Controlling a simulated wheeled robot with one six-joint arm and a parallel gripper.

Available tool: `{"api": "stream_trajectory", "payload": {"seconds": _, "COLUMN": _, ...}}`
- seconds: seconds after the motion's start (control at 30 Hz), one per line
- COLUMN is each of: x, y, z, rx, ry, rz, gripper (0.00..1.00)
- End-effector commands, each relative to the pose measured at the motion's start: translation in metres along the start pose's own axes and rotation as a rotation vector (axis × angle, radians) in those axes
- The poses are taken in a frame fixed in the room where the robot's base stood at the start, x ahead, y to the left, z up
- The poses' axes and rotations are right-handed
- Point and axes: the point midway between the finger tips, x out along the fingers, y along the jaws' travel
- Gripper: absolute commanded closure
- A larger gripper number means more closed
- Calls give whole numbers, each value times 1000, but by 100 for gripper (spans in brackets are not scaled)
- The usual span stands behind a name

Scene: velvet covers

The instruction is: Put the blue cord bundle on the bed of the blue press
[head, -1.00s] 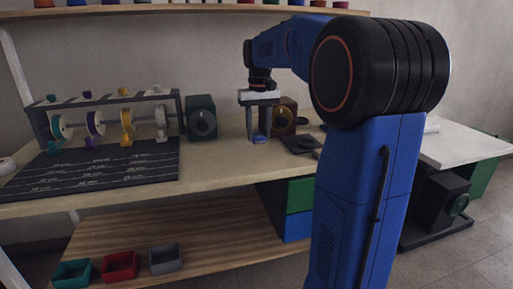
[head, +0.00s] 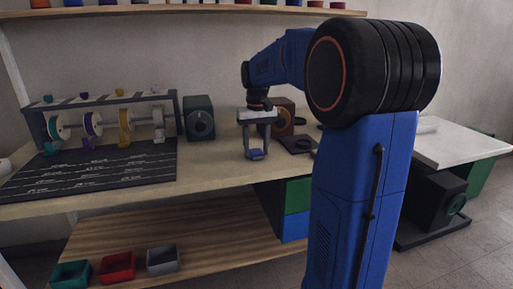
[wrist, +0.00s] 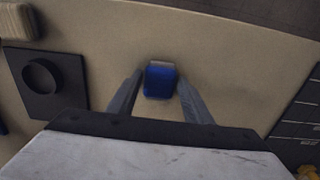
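My gripper (head: 256,156) is over the bench, to the right of the dark green machine, with its fingers pointing down. The blue cord bundle (head: 255,154) is between its fingertips. In the wrist view the bundle (wrist: 160,82) is a small blue block with a pale end, and a finger lies close along each side. It has moved with the fingers, so the gripper appears shut on it. I cannot tell whether it touches the bench top. I see no press that is clearly blue; my arm hides part of the bench.
A dark plate with a round part (head: 300,143) lies right of the gripper, in front of a brown machine (head: 283,115). The dark green machine (head: 199,118) and a rack of spools (head: 105,125) stand left. Bare bench top (head: 215,170) lies between.

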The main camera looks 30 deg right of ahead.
Motion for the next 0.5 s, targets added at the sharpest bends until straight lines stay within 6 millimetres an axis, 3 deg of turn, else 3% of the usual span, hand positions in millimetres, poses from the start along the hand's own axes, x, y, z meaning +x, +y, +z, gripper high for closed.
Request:
{"api": "stream_trajectory", "payload": {"seconds": 0.33, "x": -1, "y": 0, "z": 0, "rx": 0, "ry": 0, "rz": 0, "gripper": 42}}
{"api": "stream_trajectory", "payload": {"seconds": 0.5, "x": -12, "y": 0, "z": 0, "rx": 0, "ry": 2, "rz": 0, "gripper": 42}}
